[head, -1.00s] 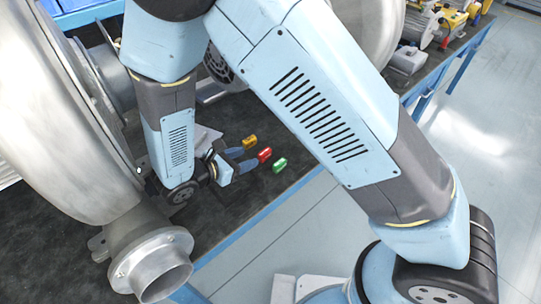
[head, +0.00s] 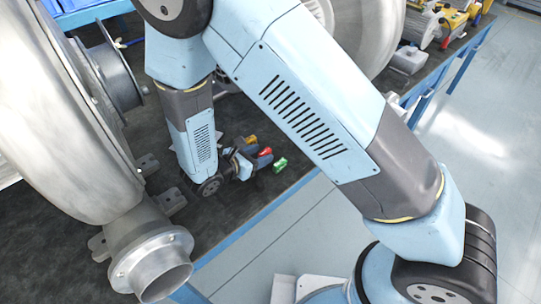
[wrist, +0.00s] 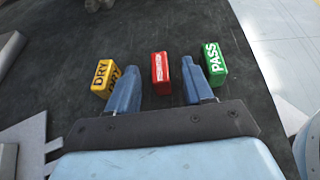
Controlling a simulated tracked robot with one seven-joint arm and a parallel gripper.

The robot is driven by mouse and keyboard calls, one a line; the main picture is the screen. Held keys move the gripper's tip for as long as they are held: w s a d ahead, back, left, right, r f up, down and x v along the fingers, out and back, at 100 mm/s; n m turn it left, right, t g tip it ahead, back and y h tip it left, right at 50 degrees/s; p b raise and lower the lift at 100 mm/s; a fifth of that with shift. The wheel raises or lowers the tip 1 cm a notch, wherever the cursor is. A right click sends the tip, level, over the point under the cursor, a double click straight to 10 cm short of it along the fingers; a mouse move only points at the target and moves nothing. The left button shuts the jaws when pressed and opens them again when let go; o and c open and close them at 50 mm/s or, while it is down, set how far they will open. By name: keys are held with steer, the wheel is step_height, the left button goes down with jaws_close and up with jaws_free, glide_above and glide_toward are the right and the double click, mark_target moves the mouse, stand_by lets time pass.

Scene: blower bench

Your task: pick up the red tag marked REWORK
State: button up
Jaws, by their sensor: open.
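The red tag (wrist: 160,70) lies on the dark bench top, between a yellow tag and a green tag. Its white lettering is too small to read in the wrist view. It also shows in the head view (head: 265,152), partly hidden by my gripper. My gripper (wrist: 162,82) is open and empty in the wrist view, one finger on each side of the line to the red tag. The tag sits just ahead of and between the fingertips, nearer the right finger. My gripper also shows in the head view (head: 257,161).
A yellow tag (wrist: 103,76) marked DRY lies by the left finger. A green tag (wrist: 212,60) marked PASS lies by the right finger. A large metal blower housing (head: 65,120) stands at the left of the bench. The bench's blue edge (head: 262,212) runs close to the tags.

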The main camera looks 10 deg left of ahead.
steer(key=shift+c, duration=0.4)
jaws_close()
steer(key=shift+r, duration=0.1)
